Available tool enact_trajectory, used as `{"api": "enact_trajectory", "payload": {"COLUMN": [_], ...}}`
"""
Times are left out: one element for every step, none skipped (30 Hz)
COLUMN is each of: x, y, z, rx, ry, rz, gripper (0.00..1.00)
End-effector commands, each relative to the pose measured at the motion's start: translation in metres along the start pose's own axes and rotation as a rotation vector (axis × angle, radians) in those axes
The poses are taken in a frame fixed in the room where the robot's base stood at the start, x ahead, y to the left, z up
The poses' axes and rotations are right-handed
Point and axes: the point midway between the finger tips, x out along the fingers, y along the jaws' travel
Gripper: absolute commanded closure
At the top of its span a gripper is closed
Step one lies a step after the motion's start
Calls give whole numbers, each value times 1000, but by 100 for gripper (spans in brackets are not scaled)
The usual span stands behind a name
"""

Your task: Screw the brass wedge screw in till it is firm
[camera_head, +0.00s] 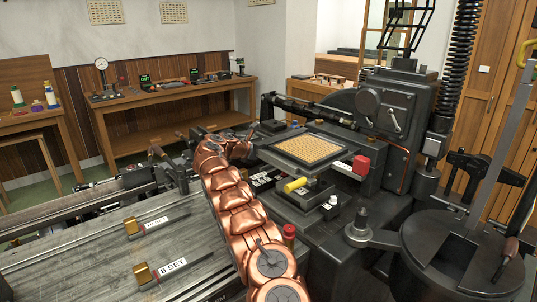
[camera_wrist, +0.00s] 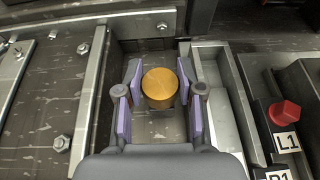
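In the wrist view a round brass head (camera_wrist: 160,88), which looks like the wedge screw, stands in a recess of dark metal, its flat top facing the camera. My gripper (camera_wrist: 160,100) has its two purple-padded fingers on either side of the brass head. A narrow gap seems to show between each pad and the brass, so the gripper looks open around it. The thread and seat below the head are hidden. In the head view my copper arm reaches forward over the machine; the gripper and this brass head cannot be made out there.
A metal rail stands close right of the fingers, with a red knob (camera_wrist: 284,113) by an L1 label beyond. Bolted plates with a hex nut (camera_wrist: 62,143) lie left. In the head view, brass-ended pieces (camera_head: 143,273) lie on the metal bench (camera_head: 200,270) left of my arm.

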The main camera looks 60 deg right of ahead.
Motion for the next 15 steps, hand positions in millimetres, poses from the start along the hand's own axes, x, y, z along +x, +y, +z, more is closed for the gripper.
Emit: {"api": "enact_trajectory", "payload": {"x": [0, 0, 0, 0, 0, 0, 0, 0, -1, -1, -1, -1, -2, -2, -2], "y": [0, 0, 0, 0, 0, 0, 0, 0, 1, 1, 2, 3, 4, 5, 6], "z": [0, 0, 0, 0, 0, 0, 0, 0, 1, 2, 3, 4, 4, 4, 4], "rx": [0, 0, 0, 0, 0, 0, 0, 0, 2, 3, 5, 8, 10, 12, 15], "ry": [0, 0, 0, 0, 0, 0, 1, 1, 3, 4, 6, 9, 11, 14, 17], "rz": [0, 0, 0, 0, 0, -1, -1, -1, -1, -2, -3, -4, -5, -7, -9], "gripper": [84, 88, 92, 95, 98, 98, 98, 98, 98, 98, 98, 98, 98, 97, 97]}}
